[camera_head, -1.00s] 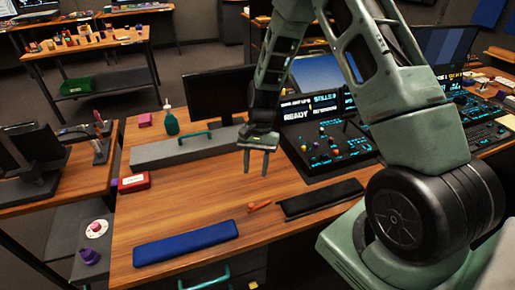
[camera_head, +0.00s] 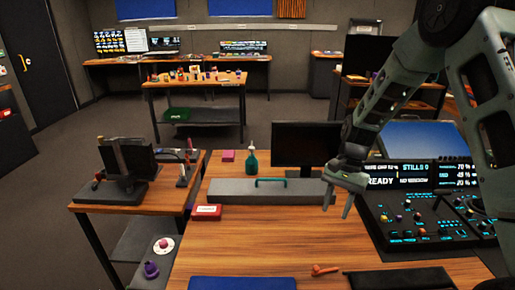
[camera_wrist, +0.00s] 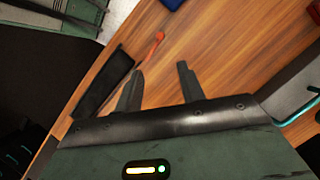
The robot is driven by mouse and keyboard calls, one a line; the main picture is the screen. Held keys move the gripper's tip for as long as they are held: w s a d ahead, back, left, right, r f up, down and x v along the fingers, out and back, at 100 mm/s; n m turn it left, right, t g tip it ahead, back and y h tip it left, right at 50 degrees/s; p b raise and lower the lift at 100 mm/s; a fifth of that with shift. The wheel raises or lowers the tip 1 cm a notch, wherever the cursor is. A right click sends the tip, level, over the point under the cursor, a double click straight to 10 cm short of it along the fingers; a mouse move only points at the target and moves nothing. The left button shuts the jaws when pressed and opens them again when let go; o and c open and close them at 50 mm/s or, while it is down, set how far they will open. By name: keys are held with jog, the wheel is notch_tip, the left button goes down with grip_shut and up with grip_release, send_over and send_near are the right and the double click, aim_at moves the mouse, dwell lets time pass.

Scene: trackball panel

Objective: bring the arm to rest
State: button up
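My gripper (camera_head: 337,204) hangs above the wooden desk, fingers pointing down, in front of the right end of a long grey box (camera_head: 225,191). In the wrist view my gripper (camera_wrist: 160,70) is open, with bare desk between its two fingers and nothing held. The dark control panel (camera_head: 420,222) with glowing labels and knobs stands to the right of my gripper, apart from it. Its screen reads "READY" and "STILLS 0".
An orange-red tool (camera_head: 325,270) lies on the desk (camera_head: 260,240) near a black pad (camera_head: 400,279) and a blue pad (camera_head: 242,284). The desk's middle is clear.

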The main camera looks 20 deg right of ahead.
jog(key=s+a+r+n+h, duration=0.1)
jog(key=s+a+r+n, duration=0.3)
jog(key=a, duration=0.3)
jog(key=s+a+r+n+h, duration=0.1)
jog(key=s+a+r+n, duration=0.3)
jog(key=a, duration=0.4)
jog(key=s+a+r+n+t, duration=0.1)
jog(key=s+a+r+n, duration=0.1)
jog(key=s+n, duration=0.3)
jog(key=s+a+r+n+t, duration=0.1)
jog(key=s+a+n, duration=0.3)
jog(key=s, duration=0.7)
jog(key=shift+s+a+r+n+t+h, duration=0.2)
jog(key=shift+a+r+n+t+h, duration=0.25)
jog(key=shift+r, duration=0.35)
